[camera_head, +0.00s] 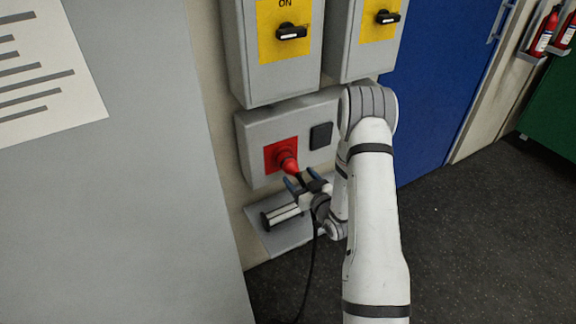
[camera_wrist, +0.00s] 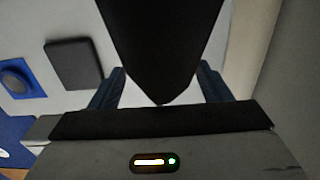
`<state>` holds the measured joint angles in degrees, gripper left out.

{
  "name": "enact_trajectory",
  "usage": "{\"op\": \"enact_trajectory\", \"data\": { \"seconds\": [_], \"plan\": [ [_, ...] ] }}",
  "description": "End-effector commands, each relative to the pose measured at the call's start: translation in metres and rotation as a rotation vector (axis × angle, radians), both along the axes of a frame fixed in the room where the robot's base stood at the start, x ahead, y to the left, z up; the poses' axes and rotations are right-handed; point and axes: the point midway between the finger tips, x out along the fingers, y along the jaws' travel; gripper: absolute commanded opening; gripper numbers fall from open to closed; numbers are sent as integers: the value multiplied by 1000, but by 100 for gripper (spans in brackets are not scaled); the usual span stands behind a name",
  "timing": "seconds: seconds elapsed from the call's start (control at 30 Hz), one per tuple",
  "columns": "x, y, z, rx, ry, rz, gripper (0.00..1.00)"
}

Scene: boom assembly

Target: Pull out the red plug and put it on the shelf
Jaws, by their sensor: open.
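The red plug (camera_head: 289,165) sits in the red socket plate (camera_head: 271,155) on the grey wall box. A black cable (camera_head: 312,262) hangs down from near the plug's rear and my gripper. My gripper (camera_head: 301,178) is open just behind the plug, with its blue fingers towards the plug. In the wrist view, a dark tapering body (camera_wrist: 160,45) lies between the two spread fingers, with gaps on both sides; I cannot tell whether it is the plug's rear or its cable. The grey shelf (camera_head: 288,238) is below the box, partly hidden by my gripper.
Switch boxes (camera_head: 275,75) hang above. A grey panel (camera_head: 150,180) stands at left, a blue door (camera_head: 435,100) at right.

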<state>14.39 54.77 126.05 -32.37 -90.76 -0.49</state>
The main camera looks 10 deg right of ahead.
Motion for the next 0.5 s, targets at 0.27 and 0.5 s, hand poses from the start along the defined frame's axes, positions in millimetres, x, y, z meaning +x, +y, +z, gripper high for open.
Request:
{"op": "enact_trajectory", "data": {
  "seconds": [0.27, 0.5],
  "plan": [
    [36, 13, 2, -1, 0, 2, 71],
    [65, 22, -3, 0, -1, 1, 71]
  ]
}}
